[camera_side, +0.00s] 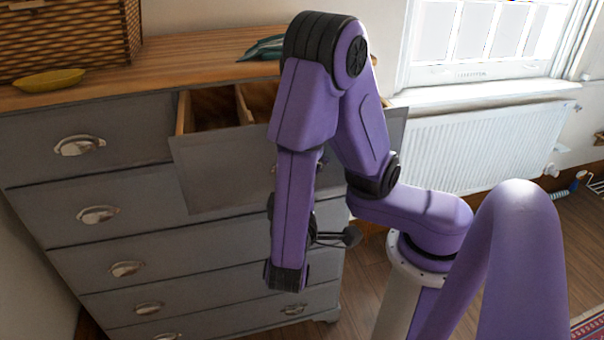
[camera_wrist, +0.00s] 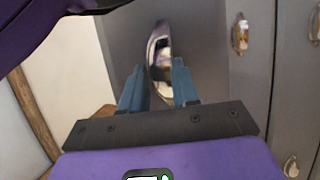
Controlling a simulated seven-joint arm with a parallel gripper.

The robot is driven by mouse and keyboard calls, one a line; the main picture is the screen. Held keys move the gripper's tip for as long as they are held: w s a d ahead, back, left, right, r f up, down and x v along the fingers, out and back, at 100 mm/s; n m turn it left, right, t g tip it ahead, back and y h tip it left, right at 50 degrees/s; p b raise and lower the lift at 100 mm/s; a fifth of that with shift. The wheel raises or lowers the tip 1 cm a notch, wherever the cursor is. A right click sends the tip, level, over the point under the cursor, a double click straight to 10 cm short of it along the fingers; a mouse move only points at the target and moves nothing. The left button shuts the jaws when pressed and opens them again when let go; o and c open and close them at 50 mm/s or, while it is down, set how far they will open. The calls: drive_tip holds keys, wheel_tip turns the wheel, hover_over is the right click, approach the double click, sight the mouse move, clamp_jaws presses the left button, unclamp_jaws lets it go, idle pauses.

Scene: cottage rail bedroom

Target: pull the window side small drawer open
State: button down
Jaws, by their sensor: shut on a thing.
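The window side small drawer (camera_side: 215,172) is the top right one of a grey chest. It stands pulled out, with its wooden inside and a divider showing. In the wrist view, my gripper (camera_wrist: 157,85) has its two blue fingers on either side of the drawer's shiny metal cup handle (camera_wrist: 159,45), shut on it. In the side view my purple arm hides the gripper and most of the handle.
The top left drawer (camera_side: 130,138) and the lower drawers (camera_side: 150,270) are closed. A yellow dish (camera_side: 50,81), a wicker basket (camera_side: 70,35) and a teal item (camera_side: 262,48) sit on the wooden top. A white radiator (camera_side: 480,145) stands under the window at right.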

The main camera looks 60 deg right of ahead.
drive_tip(key=c, duration=1)
unclamp_jaws()
drive_tip(key=shift+f, duration=0.15)
drive_tip(key=shift+o, duration=0.2)
drive_tip(key=v, duration=1.7)
drive_tip(key=shift+a, duration=0.15)
drive_tip(key=shift+s, duration=0.1)
